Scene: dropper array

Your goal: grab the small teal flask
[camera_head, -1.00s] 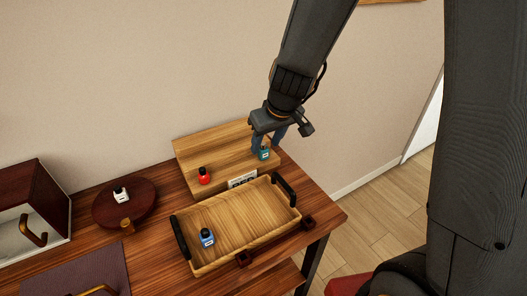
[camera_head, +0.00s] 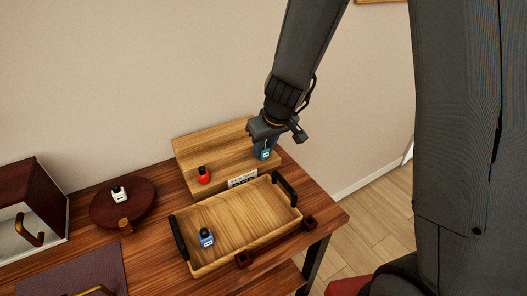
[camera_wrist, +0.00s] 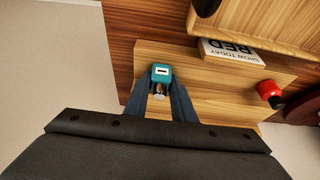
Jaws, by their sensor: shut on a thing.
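The small teal flask (camera_head: 265,154) is at the right end of the raised wooden board (camera_head: 215,150). In the wrist view the teal flask (camera_wrist: 161,74) sits between the tips of my gripper (camera_wrist: 162,90), its pale label facing the camera. My gripper (camera_head: 264,148) comes down from above and is shut on the flask. The fingers cover part of the flask in the head view. I cannot tell whether its base still touches the board.
A red flask (camera_head: 204,175) stands on the same board. A small sign (camera_head: 242,181) is at the board's front, beside a wooden tray (camera_head: 262,239) holding a blue flask (camera_head: 206,237). A white flask (camera_head: 119,193) stands on a round dark stand (camera_head: 140,208) at left.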

